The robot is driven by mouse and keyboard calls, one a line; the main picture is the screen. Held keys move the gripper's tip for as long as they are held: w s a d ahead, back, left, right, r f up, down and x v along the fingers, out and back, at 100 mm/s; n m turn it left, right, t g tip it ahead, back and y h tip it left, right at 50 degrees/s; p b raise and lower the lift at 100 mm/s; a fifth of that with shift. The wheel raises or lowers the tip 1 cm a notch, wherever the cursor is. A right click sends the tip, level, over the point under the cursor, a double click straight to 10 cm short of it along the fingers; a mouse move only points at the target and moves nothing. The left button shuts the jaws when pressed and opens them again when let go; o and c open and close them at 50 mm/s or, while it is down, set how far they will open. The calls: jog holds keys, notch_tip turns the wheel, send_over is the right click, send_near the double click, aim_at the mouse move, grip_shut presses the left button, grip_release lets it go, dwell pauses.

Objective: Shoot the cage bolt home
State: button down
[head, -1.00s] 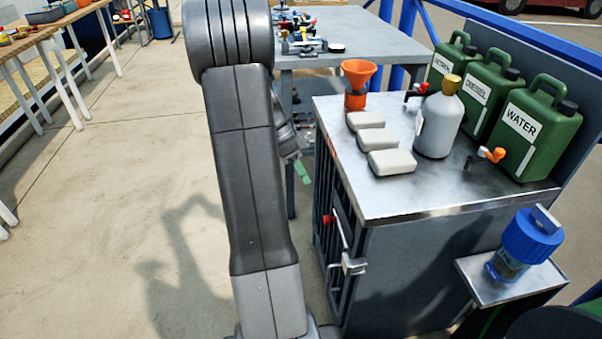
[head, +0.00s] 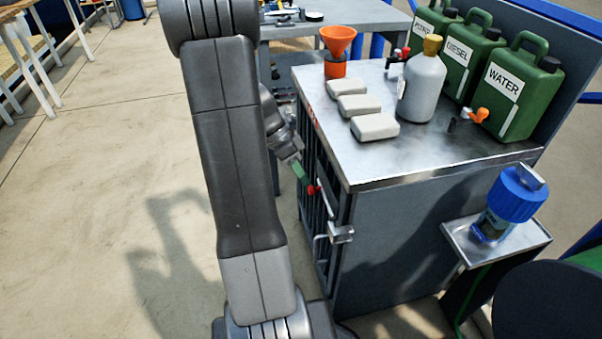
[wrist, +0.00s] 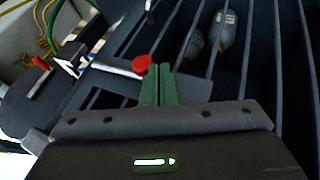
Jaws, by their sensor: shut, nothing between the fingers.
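The cage bolt is a silver rod (wrist: 112,68) with a round red knob (wrist: 142,65), lying across the dark barred cage door. In the head view the red knob (head: 312,190) is on the cage front below the metal top. A silver bracket (head: 340,233) sits at the door's near edge. My gripper (wrist: 158,72) has green fingers, shut together with nothing between them. Its tips are right beside the knob, on the right in the wrist view; whether they touch cannot be told. In the head view my gripper (head: 303,175) is just above and left of the knob.
Grey bottles (wrist: 227,28) stand behind the cage bars. On the metal top (head: 440,150) are pale blocks (head: 375,127), an orange funnel (head: 338,42), a grey bottle (head: 422,85) and green jerrycans (head: 515,90). A side shelf holds a blue-capped jar (head: 510,205).

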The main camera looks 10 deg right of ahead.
jog(key=shift+s+d+b, duration=0.1)
jog(key=shift+s+b, duration=0.35)
jog(key=shift+s, duration=2.05)
